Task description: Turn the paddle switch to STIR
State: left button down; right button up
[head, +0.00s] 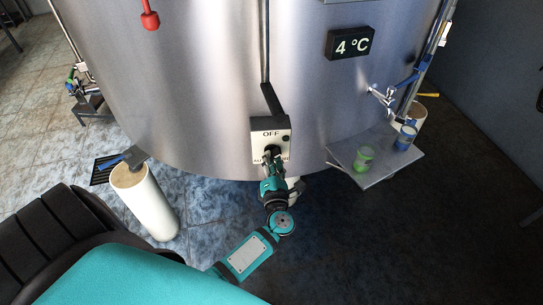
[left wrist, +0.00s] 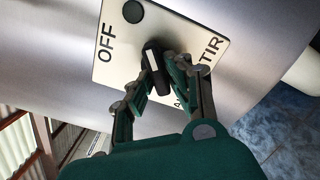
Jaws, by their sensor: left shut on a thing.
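The paddle switch is black with a white stripe (left wrist: 152,58) in the left wrist view. It sits on a pale square plate (head: 284,134) on the tank's front. The plate reads OFF at one edge, with STIR, its first letter hidden, and a label starting with A at the opposite edge. My left gripper (left wrist: 166,72) is shut on the paddle, its fingers on both sides. The stripe is on the side towards OFF; which label the paddle points to I cannot tell. In the head view my left gripper (head: 271,163) covers most of the switch. My right gripper is not in view.
The steel tank (head: 200,90) fills the background, with a 4 °C display (head: 350,43) above right. A white cylindrical leg (head: 146,202) stands at left.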

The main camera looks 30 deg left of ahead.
pick_arm(q)
jog(key=shift+r+m+p, duration=0.15)
jog(key=shift+m+p, duration=2.3)
jog(key=shift+m, duration=2.35)
jog(key=shift+s, duration=0.1)
jog(key=c, duration=1.3)
grip_release()
